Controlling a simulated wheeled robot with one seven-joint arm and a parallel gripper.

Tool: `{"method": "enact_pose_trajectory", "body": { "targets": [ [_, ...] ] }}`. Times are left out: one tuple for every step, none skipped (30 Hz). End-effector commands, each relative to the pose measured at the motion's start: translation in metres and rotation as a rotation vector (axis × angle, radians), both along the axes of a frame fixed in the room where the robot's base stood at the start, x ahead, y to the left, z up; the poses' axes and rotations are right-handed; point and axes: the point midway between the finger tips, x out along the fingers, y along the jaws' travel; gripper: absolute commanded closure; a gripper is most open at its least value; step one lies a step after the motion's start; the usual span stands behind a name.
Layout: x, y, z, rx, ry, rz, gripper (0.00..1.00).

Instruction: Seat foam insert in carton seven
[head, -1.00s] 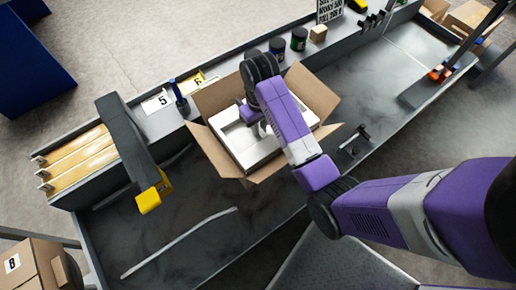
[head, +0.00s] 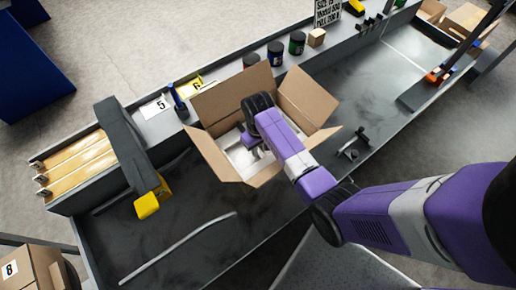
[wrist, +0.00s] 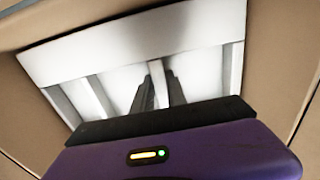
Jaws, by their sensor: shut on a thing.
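The open cardboard carton (head: 217,158) stands on the dark belt with its flaps spread outward. No number shows on its visible sides. The white foam insert (head: 236,152) is inside the carton, below the flaps, and my arm hides part of it. In the wrist view the insert (wrist: 130,55) fills the space between brown carton walls (wrist: 275,90). My gripper (wrist: 160,85) is shut on a white rib of the insert, one finger on each side. In the head view my gripper (head: 254,150) reaches down into the carton. I cannot tell whether the insert touches the carton floor.
A black arm with a yellow end (head: 147,205) hangs over the belt to the left. Jars (head: 275,54) and number cards 5 (head: 155,106) and 6 stand along the back ledge. A small black bracket (head: 354,146) is to the right. Carton 8 (head: 22,270) is at lower left.

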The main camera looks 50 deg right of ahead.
Motion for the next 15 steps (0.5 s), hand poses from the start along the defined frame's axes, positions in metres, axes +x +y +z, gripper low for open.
{"method": "enact_pose_trajectory", "body": {
  "targets": [
    [0.0002, -0.0001, 0.0003, 0.000, 0.000, 0.000, 1.00],
    [0.0002, -0.0001, 0.0003, 0.000, 0.000, 0.000, 1.00],
    [0.0001, 0.0000, -0.0003, 0.000, 0.000, 0.000, 1.00],
    [0.0001, 0.0000, -0.0011, 0.000, 0.000, 0.000, 1.00],
    [0.0001, 0.0000, -0.0021, 0.000, 0.000, 0.000, 1.00],
    [0.0001, 0.0001, -0.0033, 0.000, 0.000, 0.000, 1.00],
    [0.0000, 0.0000, -0.0030, 0.000, 0.000, 0.000, 0.79],
    [0.0001, 0.0000, -0.0026, 0.000, 0.000, 0.000, 0.73],
    [0.0000, 0.0000, -0.0026, 0.000, 0.000, 0.000, 0.65],
    [0.0000, 0.0000, -0.0026, 0.000, 0.000, 0.000, 0.61],
    [0.0000, 0.0000, -0.0026, 0.000, 0.000, 0.000, 0.61],
    [0.0000, 0.0000, -0.0025, 0.000, 0.000, 0.000, 0.61],
    [0.0000, 0.0000, -0.0025, 0.000, 0.000, 0.000, 0.61],
    [-0.0001, 0.0000, -0.0025, 0.000, 0.000, 0.000, 0.61],
    [0.0000, 0.0000, -0.0025, 0.000, 0.000, 0.000, 0.61]
  ]
}}
